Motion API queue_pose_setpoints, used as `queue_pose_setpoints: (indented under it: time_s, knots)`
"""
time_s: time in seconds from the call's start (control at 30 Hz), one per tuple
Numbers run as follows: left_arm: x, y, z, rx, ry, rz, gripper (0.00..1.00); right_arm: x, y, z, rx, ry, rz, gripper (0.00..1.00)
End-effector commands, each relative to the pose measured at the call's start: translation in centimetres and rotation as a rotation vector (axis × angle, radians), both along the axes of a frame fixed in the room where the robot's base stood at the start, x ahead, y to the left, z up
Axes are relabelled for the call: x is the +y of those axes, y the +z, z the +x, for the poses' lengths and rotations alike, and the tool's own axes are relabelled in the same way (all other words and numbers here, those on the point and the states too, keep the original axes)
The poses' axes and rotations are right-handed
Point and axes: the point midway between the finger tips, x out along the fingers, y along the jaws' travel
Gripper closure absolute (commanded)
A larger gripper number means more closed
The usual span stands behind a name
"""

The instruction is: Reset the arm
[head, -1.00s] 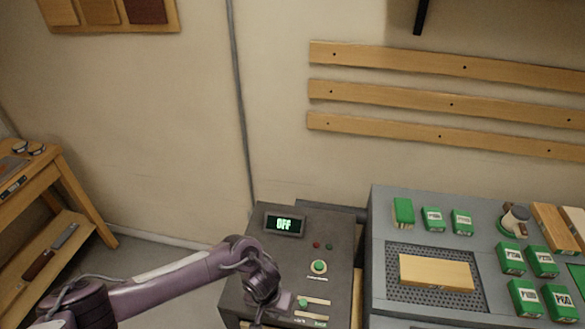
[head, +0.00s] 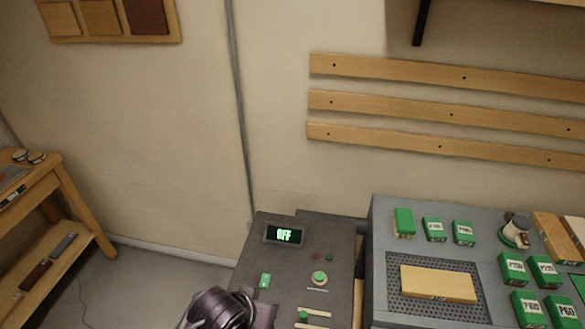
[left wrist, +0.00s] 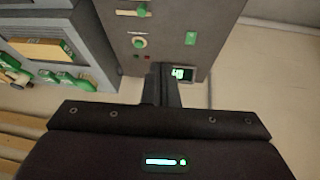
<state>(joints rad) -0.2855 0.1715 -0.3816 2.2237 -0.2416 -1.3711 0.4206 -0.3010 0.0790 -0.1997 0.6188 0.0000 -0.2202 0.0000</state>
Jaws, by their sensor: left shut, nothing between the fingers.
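My left gripper (left wrist: 163,85) is shut and empty in the left wrist view. Its dark fingers overlap the view of the grey control box (head: 340,260), and I cannot tell the gap between them. The box's display (head: 285,234) reads OFF and also shows in the left wrist view (left wrist: 183,73). Below it are a round green button (head: 319,278), a green switch (head: 265,281) and sliders with green knobs (head: 303,315). In the head view, part of my left arm shows at the bottom edge, and the fingers cannot be made out. My right gripper is not in view.
A wooden workbench (head: 65,180) stands at left. Floor between them looks open.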

Motion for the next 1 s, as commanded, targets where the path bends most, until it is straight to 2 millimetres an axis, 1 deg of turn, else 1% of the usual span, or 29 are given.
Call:
queue_pose_setpoints:
  time_s: [0.03, 0.1, 0.2, 0.4, 0.5, 0.53, 0.6, 0.67, 0.77, 0.87, 0.97, 1.0]
  knots:
    - [1.8, 0.1, -0.9, 0.021, 0.023, 0.019, 1.0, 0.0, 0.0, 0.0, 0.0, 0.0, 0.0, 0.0]
    - [3.9, 0.3, -1.8, 0.044, 0.044, 0.046, 1.0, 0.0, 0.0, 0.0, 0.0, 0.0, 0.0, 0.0]
    - [6.6, 0.5, -3.2, 0.079, 0.067, 0.081, 1.0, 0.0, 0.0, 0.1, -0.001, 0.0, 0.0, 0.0]
    - [11.0, 1.1, -6.2, 0.147, 0.101, 0.139, 1.0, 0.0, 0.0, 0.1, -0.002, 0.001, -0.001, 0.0]
    - [12.8, 1.2, -7.7, 0.18, 0.11, 0.164, 1.0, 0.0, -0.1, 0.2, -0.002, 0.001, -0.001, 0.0]
    - [12.5, -0.2, -7.2, 0.181, 0.106, 0.163, 1.0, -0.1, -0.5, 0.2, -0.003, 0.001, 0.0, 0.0]
    - [12.4, -2.1, -6.8, 0.186, 0.104, 0.163, 1.0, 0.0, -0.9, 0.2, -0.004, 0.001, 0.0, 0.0]
    - [12.3, -3.7, -6.5, 0.189, 0.103, 0.163, 1.0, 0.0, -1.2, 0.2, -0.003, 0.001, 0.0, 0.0]
    - [12.2, -6.6, -6.0, 0.196, 0.102, 0.163, 1.0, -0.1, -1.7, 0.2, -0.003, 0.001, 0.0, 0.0]
    - [12.1, -9.8, -5.7, 0.206, 0.1, 0.164, 1.0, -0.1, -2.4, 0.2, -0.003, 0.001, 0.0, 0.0]
    - [12.0, -13.7, -5.5, 0.217, 0.096, 0.165, 1.0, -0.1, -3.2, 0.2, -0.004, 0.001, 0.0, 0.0]
    - [12.0, -15.4, -5.5, 0.223, 0.095, 0.166, 1.0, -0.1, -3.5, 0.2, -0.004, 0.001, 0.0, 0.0]
